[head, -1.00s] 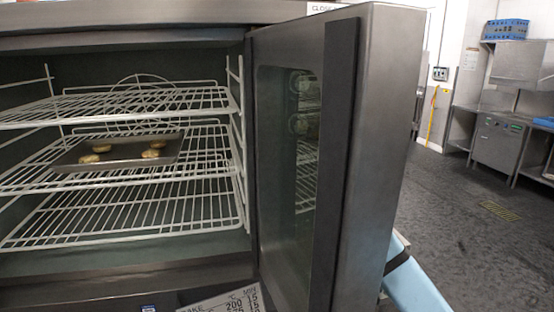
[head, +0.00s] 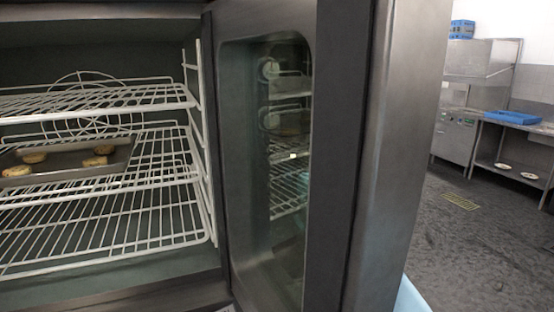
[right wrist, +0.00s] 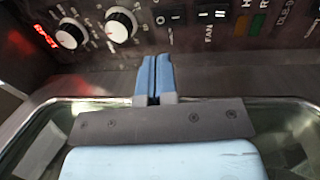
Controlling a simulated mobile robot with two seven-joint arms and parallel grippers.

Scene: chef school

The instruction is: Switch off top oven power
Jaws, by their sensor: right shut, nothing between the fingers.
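In the right wrist view a dark control panel (right wrist: 185,45) spans the top. It has a red lit display (right wrist: 46,36), two white-rimmed black knobs (right wrist: 68,34) (right wrist: 121,25), a black rocker switch (right wrist: 169,17) and another above the word FAN (right wrist: 212,14). My right gripper (right wrist: 154,62) has its blue fingers together and empty, pointing at the panel. The tips appear just below the first rocker switch; contact cannot be told. In the head view the oven (head: 150,297) stands open, its windowed door (head: 335,150) swung out at right. My left gripper is not in view.
Wire racks (head: 100,240) fill the oven, and a baking tray (head: 62,160) with several cookies sits on one. The open door blocks the middle of the head view. Clear floor (head: 440,255) lies right of it, with a steel counter (head: 515,125) beyond.

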